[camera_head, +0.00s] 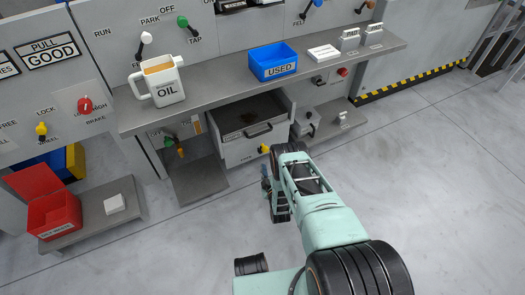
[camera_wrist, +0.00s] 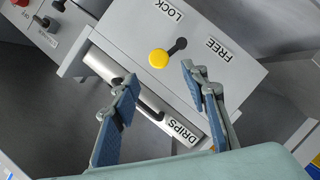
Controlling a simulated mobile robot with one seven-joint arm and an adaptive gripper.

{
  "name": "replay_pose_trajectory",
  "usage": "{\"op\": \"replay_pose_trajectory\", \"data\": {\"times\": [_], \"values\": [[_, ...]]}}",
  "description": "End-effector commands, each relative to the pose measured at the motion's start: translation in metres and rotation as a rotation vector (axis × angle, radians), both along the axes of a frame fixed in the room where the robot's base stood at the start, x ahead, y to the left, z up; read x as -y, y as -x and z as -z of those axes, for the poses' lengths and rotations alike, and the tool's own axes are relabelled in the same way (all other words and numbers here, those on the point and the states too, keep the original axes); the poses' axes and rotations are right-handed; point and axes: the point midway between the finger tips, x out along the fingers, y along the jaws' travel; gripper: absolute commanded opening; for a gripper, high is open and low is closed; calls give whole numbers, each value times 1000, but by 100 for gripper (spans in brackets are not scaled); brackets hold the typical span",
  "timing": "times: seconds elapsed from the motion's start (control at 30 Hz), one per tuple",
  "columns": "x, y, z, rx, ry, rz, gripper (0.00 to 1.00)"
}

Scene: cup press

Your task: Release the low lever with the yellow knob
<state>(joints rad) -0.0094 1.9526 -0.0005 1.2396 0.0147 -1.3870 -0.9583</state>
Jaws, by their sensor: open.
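The low lever's yellow knob (camera_wrist: 158,58) is in the upper middle of the wrist view, on a short dark stem over a grey panel marked LOCK and FREE. I cannot tell which mark the lever stands at. In the head view the yellow knob (camera_head: 264,149) shows low on the drawer unit, just left of my arm. My gripper (camera_wrist: 159,75) is open and empty. Its two blue-padded fingers are spread, with the knob between and just beyond their tips in the picture. I cannot see any contact. In the head view my gripper (camera_head: 266,184) is partly hidden by my wrist.
A grey drawer (camera_wrist: 140,97) with a handle and a DRIPS label (camera_wrist: 183,130) lies close by; it also stands below the counter (camera_head: 215,92) in the head view. Another yellow-knobbed lever (camera_head: 41,129) is at far left. The floor (camera_head: 170,240) at front left is mostly clear.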

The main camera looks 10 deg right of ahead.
Motion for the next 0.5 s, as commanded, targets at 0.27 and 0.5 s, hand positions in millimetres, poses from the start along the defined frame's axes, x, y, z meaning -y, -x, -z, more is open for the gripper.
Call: {"op": "replay_pose_trajectory", "data": {"times": [0.27, 0.5], "values": [[1, -51, 14, 6, 0, 0, 41], [1, -86, 22, 4, 1, 0, 41]]}}
